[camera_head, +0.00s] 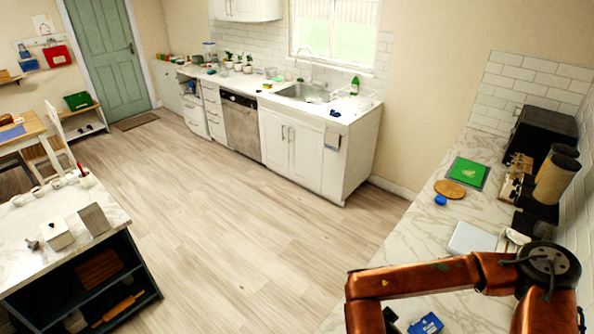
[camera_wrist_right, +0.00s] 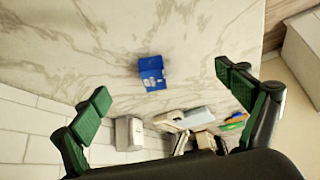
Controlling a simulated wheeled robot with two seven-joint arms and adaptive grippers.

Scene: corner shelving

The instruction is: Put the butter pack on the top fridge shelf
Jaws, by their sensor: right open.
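A small blue pack with white markings, which looks like the butter pack, lies on the marble counter (camera_head: 480,212) at the bottom right of the head view (camera_head: 427,323). In the right wrist view the blue pack (camera_wrist_right: 152,72) lies on the marble, just above the middle. My right gripper (camera_wrist_right: 163,86) is open with its green fingers spread wide. The pack shows between and beyond the fingertips, apart from them. In the head view my arm hides part of the counter. No fridge shelf shows in either view, and my left gripper is out of view.
A green board (camera_head: 468,172), a round wooden board (camera_head: 449,189) and a blue item (camera_head: 440,200) lie farther along the counter. A dark appliance (camera_head: 541,135) stands by the wall. In the wrist view, several items stand near a tiled wall (camera_wrist_right: 30,125). Marble around the pack is bare.

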